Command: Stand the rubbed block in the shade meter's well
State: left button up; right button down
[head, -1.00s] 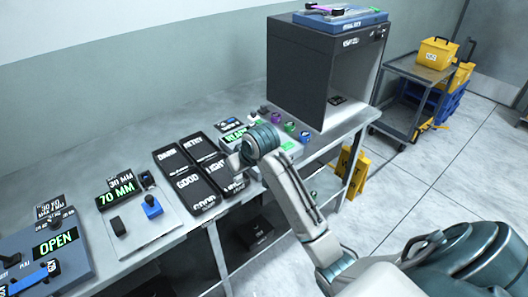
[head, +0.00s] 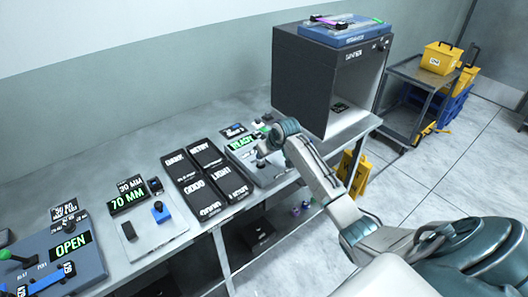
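The meter with a lit green READY display (head: 241,142) stands on the bench, right of the dark labelled trays; I take it for the shade meter. My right arm comes in from the right, and its gripper (head: 263,157) is low over this meter's plate, just right of the display. The fingers are small and partly hidden by my wrist, so their opening is unclear. I cannot make out the rubbed block or the well; both may be hidden by the gripper. My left gripper is not in view.
Dark trays (head: 184,180) marked with words such as GOOD and LIGHT lie left of the meter. Further left are a 70 MM gauge (head: 165,235) and an OPEN panel (head: 95,262). A grey light booth (head: 300,75) stands at the bench's right end.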

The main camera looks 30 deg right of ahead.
jog(key=shift+f, duration=0.55)
jog(key=c, duration=1.3)
grip_release()
jog(key=shift+f, duration=0.1)
jog(key=shift+o, duration=0.2)
jog(key=b+v, duration=0.2)
jog(key=v, duration=1)
jog(key=shift+b, duration=0.4)
